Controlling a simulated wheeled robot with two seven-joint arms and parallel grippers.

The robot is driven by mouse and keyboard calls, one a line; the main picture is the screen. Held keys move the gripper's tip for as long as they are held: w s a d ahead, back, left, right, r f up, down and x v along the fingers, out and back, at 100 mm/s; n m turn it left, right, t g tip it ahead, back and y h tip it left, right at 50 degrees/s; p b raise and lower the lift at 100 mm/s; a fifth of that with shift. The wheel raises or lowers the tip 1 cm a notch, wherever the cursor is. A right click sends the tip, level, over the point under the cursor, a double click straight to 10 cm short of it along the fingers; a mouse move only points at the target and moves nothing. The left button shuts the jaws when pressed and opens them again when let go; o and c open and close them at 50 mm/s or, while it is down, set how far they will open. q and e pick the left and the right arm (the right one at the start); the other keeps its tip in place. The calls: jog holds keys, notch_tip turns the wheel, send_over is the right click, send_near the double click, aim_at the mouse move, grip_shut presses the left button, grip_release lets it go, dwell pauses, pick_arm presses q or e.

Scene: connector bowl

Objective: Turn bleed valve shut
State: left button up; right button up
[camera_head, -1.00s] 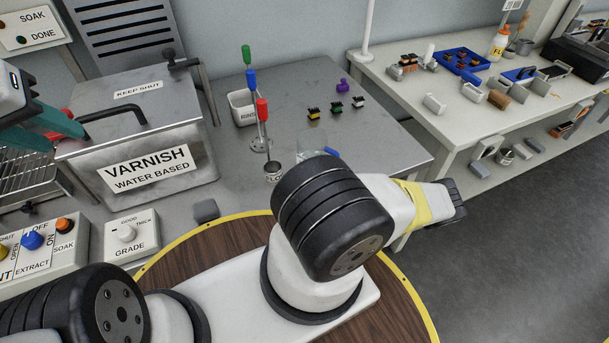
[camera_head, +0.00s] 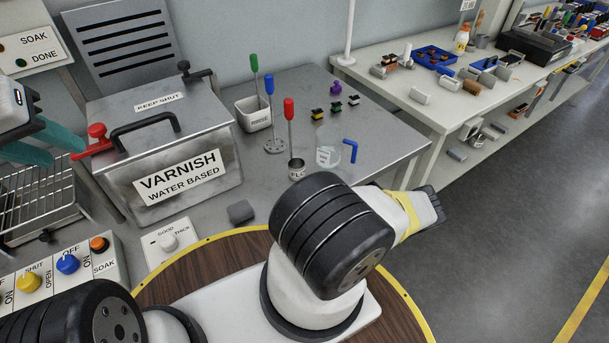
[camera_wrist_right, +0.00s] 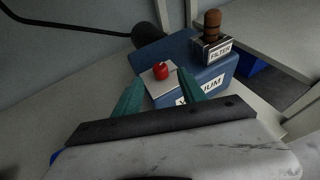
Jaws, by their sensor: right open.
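In the right wrist view a small round red knob (camera_wrist_right: 161,70) sits on a pale plate on top of a blue vacuum unit (camera_wrist_right: 222,75). It looks like the bleed valve, though I read no label on it. My right gripper (camera_wrist_right: 156,88) is open. Its two teal fingers point toward the knob, which shows between and just beyond their tips; contact cannot be told. The unit's front lettering is partly hidden by a finger. My left gripper (camera_head: 66,150) is at the left edge of the head view, its teal fingers apart, near a red handle (camera_head: 97,137) on the varnish tank.
A filter block (camera_wrist_right: 213,47) with a brown-topped post stands on the vacuum unit, right of the knob. A black hose (camera_wrist_right: 75,25) runs behind. In the head view the varnish tank (camera_head: 215,160), upright tools and a control panel (camera_head: 105,270) crowd the left; open floor (camera_head: 510,220) lies right.

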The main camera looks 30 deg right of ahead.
jog(key=x, duration=0.7)
jog(key=shift+w+d, duration=0.1)
jog(key=shift+w, duration=0.25)
grip_shut()
